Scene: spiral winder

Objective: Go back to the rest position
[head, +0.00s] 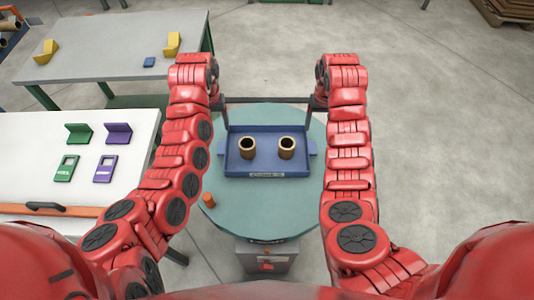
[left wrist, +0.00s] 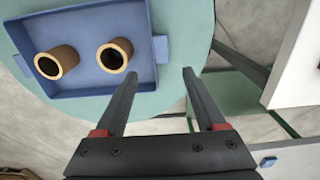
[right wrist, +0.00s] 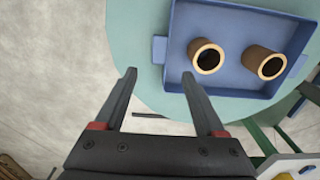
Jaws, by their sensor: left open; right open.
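My left gripper (head: 217,103) is at the far left side of the round table in the head view. Its two dark fingers stand apart and empty in the left wrist view (left wrist: 162,76). My right gripper (head: 315,102) is at the far right side of the same table. Its fingers are also apart and empty in the right wrist view (right wrist: 159,75). Between the arms, a blue tray (head: 268,169) lies on the round teal table (head: 265,212). Two brown tubes, a left one (head: 246,148) and a right one (head: 287,148), stand in the tray. Neither gripper touches the tray.
An orange-brown piece (head: 208,201) is near the table's left edge, by my left arm. A white table (head: 40,138) with green and purple pieces stands left. A grey table (head: 110,40) with yellow brackets is behind it. The floor to the right (head: 440,120) is clear.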

